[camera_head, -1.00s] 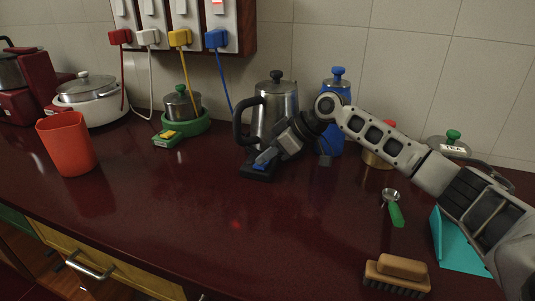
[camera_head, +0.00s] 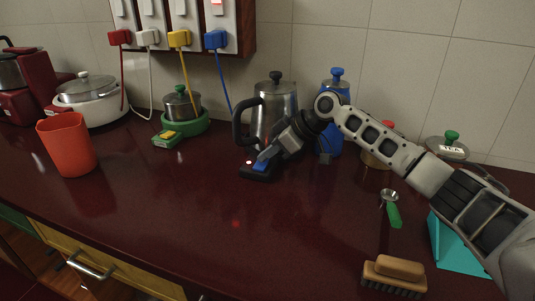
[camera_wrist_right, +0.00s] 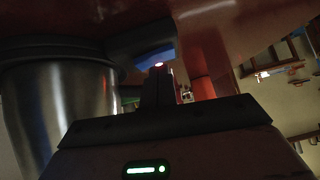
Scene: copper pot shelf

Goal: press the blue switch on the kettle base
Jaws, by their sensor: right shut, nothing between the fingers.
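The steel kettle (camera_head: 277,108) with its black handle stands on its dark base against the wall side of the counter. The blue switch (camera_head: 261,164) is on the front part of the kettle base (camera_head: 259,174), with a small light glowing beside it. My right gripper (camera_head: 269,153) is shut and empty, its tips right at the switch; I cannot tell whether they touch it. In the right wrist view the kettle body (camera_wrist_right: 62,112) fills the left, and the closed fingers (camera_wrist_right: 158,84) point toward the blue switch (camera_wrist_right: 155,55) and the lit spot. My left gripper is not seen.
A small pot on a green base (camera_head: 190,126) is to the left, with a red jug (camera_head: 66,145) farther left. A green-handled scoop (camera_head: 394,213) and a brush (camera_head: 397,275) lie right. The front middle counter is clear.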

